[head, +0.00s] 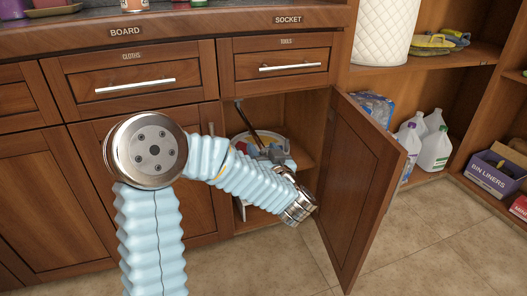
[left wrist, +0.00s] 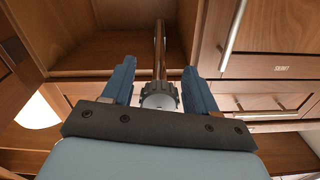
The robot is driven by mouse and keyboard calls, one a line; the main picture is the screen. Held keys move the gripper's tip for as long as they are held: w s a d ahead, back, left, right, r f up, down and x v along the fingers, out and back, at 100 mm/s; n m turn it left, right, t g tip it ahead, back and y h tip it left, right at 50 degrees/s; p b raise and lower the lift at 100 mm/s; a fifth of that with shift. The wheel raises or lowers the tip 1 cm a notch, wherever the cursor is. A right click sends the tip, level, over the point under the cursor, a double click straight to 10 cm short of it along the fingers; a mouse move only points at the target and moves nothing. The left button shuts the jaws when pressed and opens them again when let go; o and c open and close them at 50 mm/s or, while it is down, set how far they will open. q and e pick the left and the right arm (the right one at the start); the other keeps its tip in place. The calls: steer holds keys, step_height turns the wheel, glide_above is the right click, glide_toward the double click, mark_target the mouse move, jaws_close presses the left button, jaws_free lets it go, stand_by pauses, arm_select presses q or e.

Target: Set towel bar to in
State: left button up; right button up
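The towel bar (head: 246,122) is a thin, dark metallic rod in the open lower cabinet, slanting from the upper left of the opening toward my left gripper (head: 270,150). In the left wrist view the bar (left wrist: 160,50) runs away from the camera and ends in a round grey knob (left wrist: 159,96). The two blue fingers of my left gripper (left wrist: 159,72) stand apart, one on each side of the bar's near end. I cannot tell whether either finger touches the knob. My right gripper is in neither view.
The cabinet door (head: 362,190) stands open to the right of my left arm. A shelf inside holds partly hidden items. Drawers labelled CLOTHS (head: 132,80) and TOOLS (head: 287,66) are shut above. White jugs (head: 433,150) and a bin-liners box (head: 497,172) stand at right.

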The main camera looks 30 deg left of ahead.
mark_target(255, 139)
arm_select(q)
jaws_close()
steer(key=p+x, duration=0.3)
steer(key=x, duration=1.7)
steer(key=shift+w+p, duration=0.1)
steer(key=shift+p, duration=0.3)
steer(key=shift+w+a, duration=0.1)
steer(key=shift+a, duration=0.1)
steer(key=shift+r, duration=0.1)
steer(key=shift+o, duration=0.4)
jaws_free()
steer(key=v, duration=1.3)
steer(key=shift+s+d, duration=0.25)
steer(key=shift+d, duration=0.05)
